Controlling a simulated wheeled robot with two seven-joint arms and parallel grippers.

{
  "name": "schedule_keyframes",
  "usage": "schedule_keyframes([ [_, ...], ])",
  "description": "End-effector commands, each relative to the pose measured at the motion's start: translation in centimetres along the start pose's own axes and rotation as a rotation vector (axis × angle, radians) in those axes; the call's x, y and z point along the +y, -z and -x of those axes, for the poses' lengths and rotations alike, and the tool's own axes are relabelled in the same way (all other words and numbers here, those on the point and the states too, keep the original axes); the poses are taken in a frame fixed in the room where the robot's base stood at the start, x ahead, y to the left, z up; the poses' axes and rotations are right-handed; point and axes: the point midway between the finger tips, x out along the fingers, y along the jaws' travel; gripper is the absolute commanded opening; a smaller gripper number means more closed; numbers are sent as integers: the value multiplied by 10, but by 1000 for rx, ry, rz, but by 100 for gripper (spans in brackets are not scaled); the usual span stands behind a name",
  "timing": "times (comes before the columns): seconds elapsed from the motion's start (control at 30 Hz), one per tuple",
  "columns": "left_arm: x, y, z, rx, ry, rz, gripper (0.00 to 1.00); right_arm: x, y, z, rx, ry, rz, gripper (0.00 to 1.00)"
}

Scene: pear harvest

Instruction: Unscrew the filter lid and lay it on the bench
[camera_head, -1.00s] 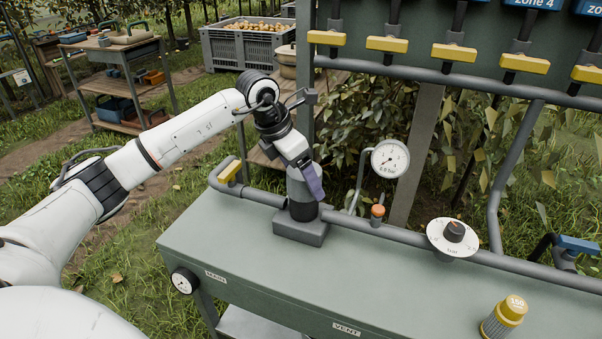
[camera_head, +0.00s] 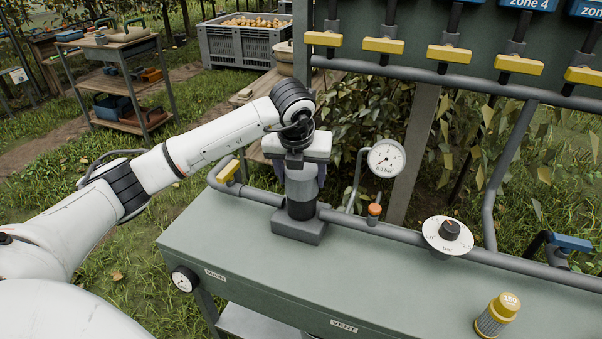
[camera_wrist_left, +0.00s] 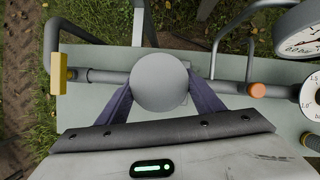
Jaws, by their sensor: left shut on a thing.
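The filter housing (camera_head: 300,207) stands upright on a dark block on the green bench (camera_head: 255,262), in line with the grey pipe. Its round grey lid (camera_wrist_left: 160,82) shows from above in the left wrist view, with a finger at each side. My left gripper (camera_head: 304,174) points straight down over the housing and is shut on the lid. The lid sits on top of the housing, and its edge is partly hidden by the gripper in the head view. My right gripper is in neither view.
A pressure gauge (camera_head: 387,158), an orange-capped valve (camera_head: 375,210) and a white dial (camera_head: 449,236) stand right of the housing. A yellow-capped filter cartridge (camera_head: 497,315) stands at the bench's front right. A yellow valve handle (camera_head: 228,171) is to the left. The middle bench top is bare.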

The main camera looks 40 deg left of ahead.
Motion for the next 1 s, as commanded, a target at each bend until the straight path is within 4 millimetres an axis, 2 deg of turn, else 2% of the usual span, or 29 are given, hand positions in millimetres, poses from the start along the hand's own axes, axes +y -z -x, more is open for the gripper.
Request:
schedule_keyframes([
  [0.2, 5, -3, 0, -3, -141, 319, 38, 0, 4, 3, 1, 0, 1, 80],
  [0.33, 8, -3, 0, -4, -184, 420, 38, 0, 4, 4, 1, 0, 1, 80],
  [1.0, 10, -6, 5, -5, -192, 431, 38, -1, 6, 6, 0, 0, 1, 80],
])
